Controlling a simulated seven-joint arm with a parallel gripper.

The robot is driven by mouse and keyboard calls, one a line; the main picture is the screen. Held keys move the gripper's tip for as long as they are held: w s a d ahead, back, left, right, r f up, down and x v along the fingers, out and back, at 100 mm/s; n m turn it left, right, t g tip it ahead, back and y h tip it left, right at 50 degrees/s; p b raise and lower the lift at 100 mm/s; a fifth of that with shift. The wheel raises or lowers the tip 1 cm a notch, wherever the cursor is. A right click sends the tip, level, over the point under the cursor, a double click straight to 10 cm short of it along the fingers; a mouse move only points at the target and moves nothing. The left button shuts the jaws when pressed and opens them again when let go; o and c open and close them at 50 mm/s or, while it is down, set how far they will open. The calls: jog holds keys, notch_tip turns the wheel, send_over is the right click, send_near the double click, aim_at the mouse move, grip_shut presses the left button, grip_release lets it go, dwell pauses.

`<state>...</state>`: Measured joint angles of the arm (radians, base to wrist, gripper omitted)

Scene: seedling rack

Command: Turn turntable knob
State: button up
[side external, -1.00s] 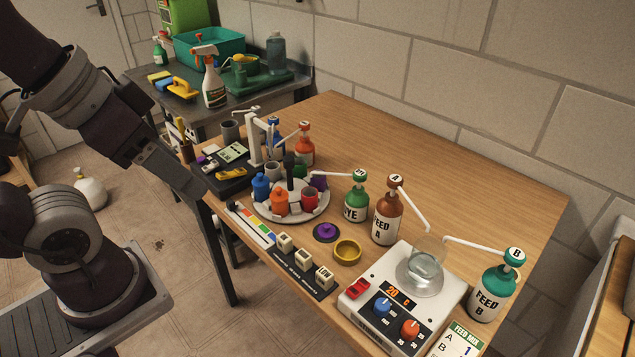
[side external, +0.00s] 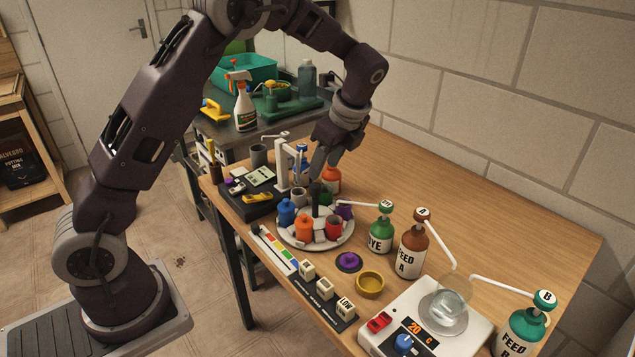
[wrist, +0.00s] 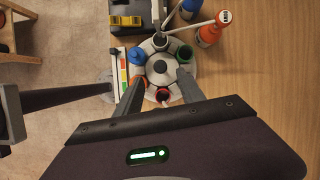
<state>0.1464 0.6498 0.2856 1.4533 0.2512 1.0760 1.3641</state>
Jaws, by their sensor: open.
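The round pale turntable (side external: 340,236) stands on the wooden table and carries several coloured pots, among them a blue one (side external: 287,212), an orange one (side external: 304,229) and a red one (side external: 334,228). Its dark upright knob (side external: 316,196) rises from the centre; in the wrist view the knob (wrist: 158,66) shows from above as a grey disc. My gripper (side external: 322,172) is above the turntable, close to the knob's top. In the wrist view my gripper (wrist: 160,93) is open, its fingers spread either side of the near part of the turntable, with nothing between them. I cannot tell whether a finger touches the knob.
A white stand (side external: 283,165) is close behind the turntable. A purple disc (side external: 348,262) and yellow bowl (side external: 369,284) lie in front. The table's back right is clear.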

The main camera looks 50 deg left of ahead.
aim_at(316, 185)
jog(key=x, duration=0.7)
grip_shut()
